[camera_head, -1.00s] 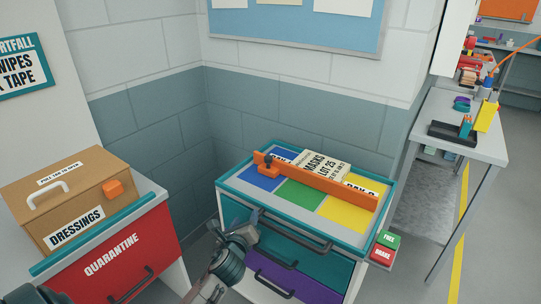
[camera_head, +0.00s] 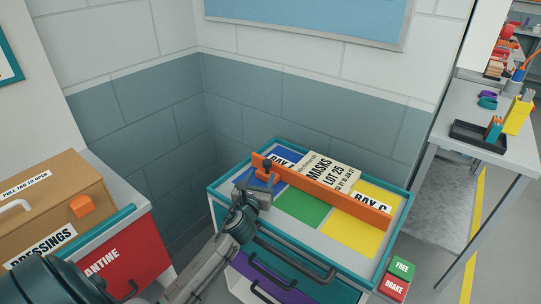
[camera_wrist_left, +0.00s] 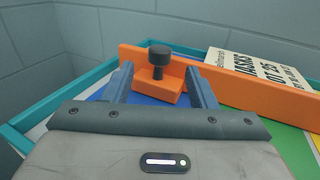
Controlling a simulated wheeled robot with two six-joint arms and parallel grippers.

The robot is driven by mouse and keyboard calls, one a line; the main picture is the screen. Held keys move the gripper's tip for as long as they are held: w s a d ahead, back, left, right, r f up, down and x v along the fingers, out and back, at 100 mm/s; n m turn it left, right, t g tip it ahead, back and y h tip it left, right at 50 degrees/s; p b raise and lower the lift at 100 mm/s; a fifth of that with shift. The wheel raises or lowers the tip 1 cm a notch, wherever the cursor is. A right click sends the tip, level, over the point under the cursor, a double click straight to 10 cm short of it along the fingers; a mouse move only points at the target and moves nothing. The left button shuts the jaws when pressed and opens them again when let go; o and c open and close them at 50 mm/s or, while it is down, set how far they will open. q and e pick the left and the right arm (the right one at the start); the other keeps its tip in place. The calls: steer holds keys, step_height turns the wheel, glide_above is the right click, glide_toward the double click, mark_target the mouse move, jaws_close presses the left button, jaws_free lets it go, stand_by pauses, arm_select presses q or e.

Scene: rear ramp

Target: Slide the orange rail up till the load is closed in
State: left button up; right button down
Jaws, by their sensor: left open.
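The orange rail (camera_head: 320,193) stands across the coloured bays on top of the cart (camera_head: 210,198). It runs from upper left to lower right in the head view. At its left end is an orange block with a dark knob (camera_wrist_left: 159,55). My right gripper is not in view.
Blue, green (camera_head: 303,207) and yellow (camera_head: 350,238) bays lie in front of the rail, clear. A teal rim edges the cart top. The quarantine cabinet (camera_head: 130,262) with a cardboard box (camera_head: 65,205) stands left. A grey bench (camera_head: 480,140) stands right. A wall is behind.

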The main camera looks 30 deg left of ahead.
mark_target(266, 165)
arm_select(q)
steer(key=x, duration=0.4)
steer(key=shift+r, duration=0.3)
steer(key=x, duration=0.4)
steer(key=shift+w+a+f+p, duration=0.1)
steer(key=shift+w+f+p, duration=0.15)
steer(key=shift+p, duration=0.05)
steer(key=shift+x, duration=0.8)
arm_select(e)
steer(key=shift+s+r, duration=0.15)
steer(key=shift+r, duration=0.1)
arm_select(q)
steer(key=shift+c, duration=0.2)
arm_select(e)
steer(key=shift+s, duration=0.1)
arm_select(q)
jaws_close()
steer(key=shift+s, duration=0.15)
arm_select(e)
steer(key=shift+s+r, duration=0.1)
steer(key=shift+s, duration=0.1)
